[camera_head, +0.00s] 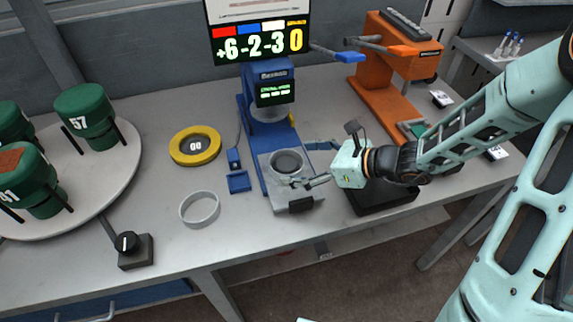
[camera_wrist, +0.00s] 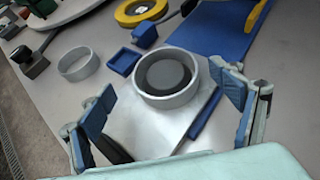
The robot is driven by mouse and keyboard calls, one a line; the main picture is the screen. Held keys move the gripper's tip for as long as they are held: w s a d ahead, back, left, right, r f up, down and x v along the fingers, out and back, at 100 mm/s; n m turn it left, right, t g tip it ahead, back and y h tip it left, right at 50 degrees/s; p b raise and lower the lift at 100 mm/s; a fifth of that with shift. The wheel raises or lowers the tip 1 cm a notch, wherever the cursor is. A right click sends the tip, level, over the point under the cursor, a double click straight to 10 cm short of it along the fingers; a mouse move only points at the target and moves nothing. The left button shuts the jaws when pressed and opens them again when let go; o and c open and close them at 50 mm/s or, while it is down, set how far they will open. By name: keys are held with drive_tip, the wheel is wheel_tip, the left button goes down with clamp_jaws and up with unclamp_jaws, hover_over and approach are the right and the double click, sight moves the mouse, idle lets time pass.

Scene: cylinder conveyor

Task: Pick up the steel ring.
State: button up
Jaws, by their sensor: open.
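A plain steel-grey ring (camera_head: 199,208) lies flat on the table, left of the blue machine; it also shows at the upper left in the wrist view (camera_wrist: 78,64). A second light-grey ring (camera_wrist: 167,98) sits on the machine's metal plate around a dark disc; it shows in the head view (camera_head: 287,155). I cannot tell which ring the task means. My gripper (camera_head: 314,163) is open and empty beside the second ring. In the wrist view my gripper (camera_wrist: 163,86) has one finger on each side of that ring, apart from it.
The blue machine (camera_head: 262,90) rises behind the plate. A yellow ring (camera_head: 195,146) and a small blue tray (camera_head: 238,182) lie to its left. A knob box (camera_head: 135,250) and a round table with green cylinders (camera_head: 88,117) stand farther left. An orange machine (camera_head: 385,90) stands right.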

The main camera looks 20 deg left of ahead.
sight(284, 162)
drive_tip(key=x, duration=0.5)
drive_tip(key=shift+w+d+f, duration=0.1)
drive_tip(key=shift+w+d, duration=0.05)
drive_tip(key=shift+w, duration=0.05)
drive_tip(key=shift+c, duration=0.5)
drive_tip(key=c, duration=1.3)
